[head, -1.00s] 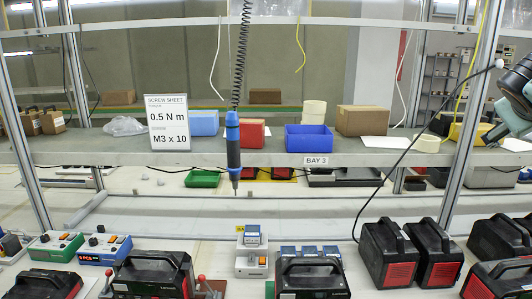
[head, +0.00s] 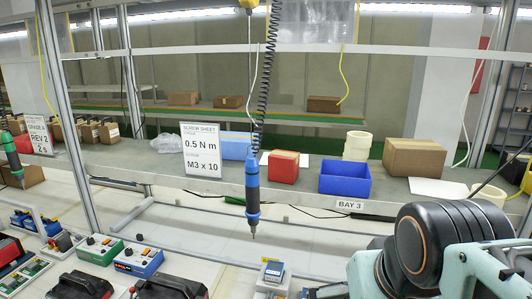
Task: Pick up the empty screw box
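A blue open-top box (head: 345,180) stands on the grey shelf, right of centre, just above the BAY 3 label. I see its front and part of its inner walls; nothing shows above its rim, but its floor is hidden. It may be the empty screw box, though it has no readable label. A red box (head: 284,166) stands to its left and a light blue box (head: 236,146) farther left. My arm (head: 440,250) fills the lower right, in front of the bench. My gripper is not in view.
A blue screwdriver (head: 252,188) hangs on a coiled cord in front of the shelf, left of the blue box. A screw sheet (head: 201,150) stands left. White rolls (head: 357,145) and a cardboard box (head: 413,157) stand behind and right. Power tools crowd the bench below.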

